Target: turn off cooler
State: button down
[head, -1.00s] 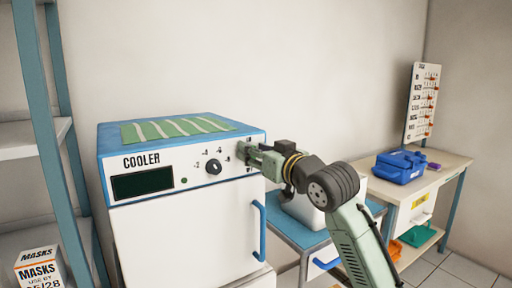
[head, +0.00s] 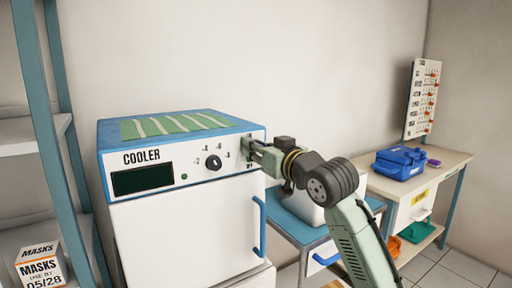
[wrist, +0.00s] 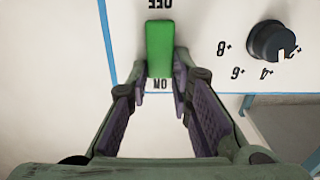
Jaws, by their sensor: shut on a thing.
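The white and blue cooler (head: 185,230) stands at the left-centre, with a front panel, a dark display (head: 143,180) and a black dial (head: 213,162). My gripper (head: 252,155) is at the right end of that panel and hides the switch in the head view. In the wrist view the green switch (wrist: 160,45) stands between upside-down OFF lettering above it and ON lettering below it. My gripper (wrist: 161,88) has its two fingers on either side of the switch's lower end, shut on it. The dial (wrist: 275,42) is to the right.
A blue handle (head: 262,225) is on the cooler door, below my gripper. A blue-topped table (head: 300,230) stands to the right, and a desk (head: 440,165) with a blue case (head: 400,163) beyond it. A shelf (head: 30,140) is at the left.

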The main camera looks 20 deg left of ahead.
jog(key=shift+f, duration=0.1)
jog(key=y+b, duration=0.1)
jog(key=b, duration=0.1)
jog(key=t+y+b, duration=0.1)
jog(key=b, duration=0.1)
jog(key=shift+s+d+f+t+b, duration=0.1)
jog(key=shift+d+f+t+b, duration=0.05)
jog(key=shift+f+t+b, duration=0.2)
jog(key=shift+r, duration=0.1)
jog(key=c, duration=1.4)
grip_release()
jog(key=shift+c, duration=0.2)
